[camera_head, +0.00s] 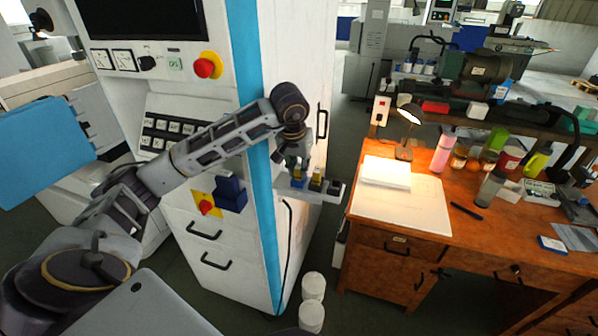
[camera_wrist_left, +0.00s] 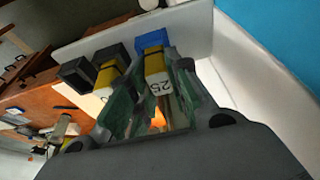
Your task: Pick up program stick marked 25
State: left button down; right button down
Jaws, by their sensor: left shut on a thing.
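The program stick marked 25 (camera_wrist_left: 158,87) has a white labelled end, a yellow band and a blue base in the left wrist view. It stands at the white shelf (camera_wrist_left: 88,42) on the machine's side, its blue base against the shelf. My left gripper (camera_head: 297,172) is over the shelf, its green-padded fingers shut on this stick. In the head view the gripper partly hides the stick. A second stick, yellow and white with a black base (camera_wrist_left: 106,76), is just beside the fingers. A dark block (camera_wrist_left: 76,74) is beyond it.
The tall white machine (camera_head: 284,230) with a blue stripe is right beside my left arm. A wooden desk (camera_head: 375,240) with papers, a lamp (camera_head: 404,150) and bottles stands to the right. White cylinders (camera_head: 313,287) stand on the floor below the shelf.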

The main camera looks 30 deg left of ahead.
aim_at(299, 166)
pick_arm(q)
jog(key=shift+r, duration=0.15)
jog(key=shift+r, duration=4.85)
